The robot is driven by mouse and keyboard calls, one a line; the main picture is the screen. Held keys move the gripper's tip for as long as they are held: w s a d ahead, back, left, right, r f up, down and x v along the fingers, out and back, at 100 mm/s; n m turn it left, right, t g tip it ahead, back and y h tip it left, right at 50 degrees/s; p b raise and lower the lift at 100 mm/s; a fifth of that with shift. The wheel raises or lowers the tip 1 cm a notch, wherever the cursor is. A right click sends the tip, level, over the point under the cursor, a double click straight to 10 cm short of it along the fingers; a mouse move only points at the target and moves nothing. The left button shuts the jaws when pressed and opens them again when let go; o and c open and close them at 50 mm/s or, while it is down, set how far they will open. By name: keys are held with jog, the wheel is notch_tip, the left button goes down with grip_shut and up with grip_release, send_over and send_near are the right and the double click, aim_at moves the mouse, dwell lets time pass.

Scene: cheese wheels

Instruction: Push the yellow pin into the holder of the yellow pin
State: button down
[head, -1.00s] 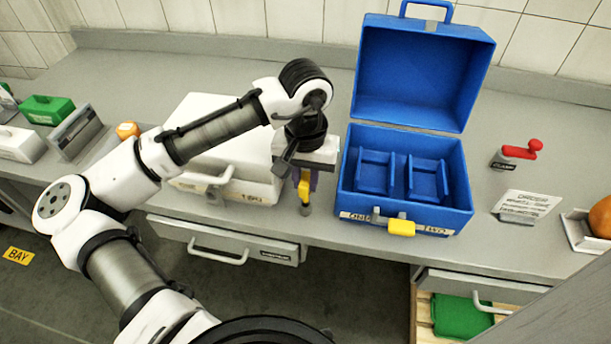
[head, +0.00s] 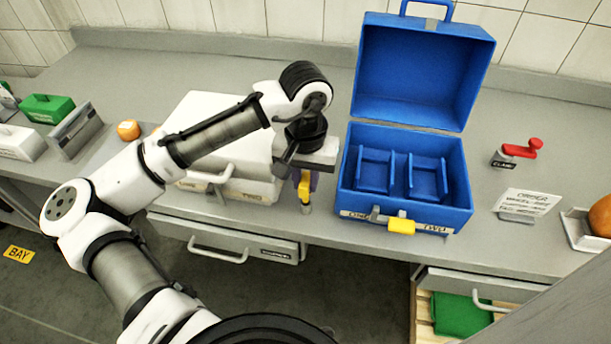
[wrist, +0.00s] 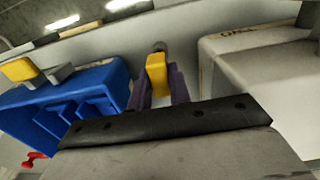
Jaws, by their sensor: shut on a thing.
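My gripper (head: 306,184) is shut on the yellow pin (head: 305,191) in the head view, left of the blue case and near the counter's front edge. The pin points down, with a grey tip below the yellow part. In the wrist view the pin (wrist: 156,75) sits between my purple fingers. A yellow block (head: 401,227) on a grey fitting is at the front of the open blue case (head: 455,190); it looks like the holder. It also shows in the wrist view (wrist: 18,70). The pin is apart from it. Any opening in the block is not clear.
A white case (head: 235,130) stands behind and left of my gripper. A red-handled piece (head: 522,148) and an order card (head: 527,203) lie right of the blue case. A drawer (head: 225,240) is below the counter edge.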

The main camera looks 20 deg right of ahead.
aim_at(305, 190)
jog(key=shift+f+b, duration=0.95)
jog(key=shift+f, duration=0.8)
jog(key=c, duration=1.2)
grip_release()
notch_tip(305, 190, up, 13)
jog(key=shift+r+b, duration=0.15)
jog(key=shift+b, duration=0.5)
jog(key=shift+r, duration=0.3)
jog(key=shift+d, duration=0.1)
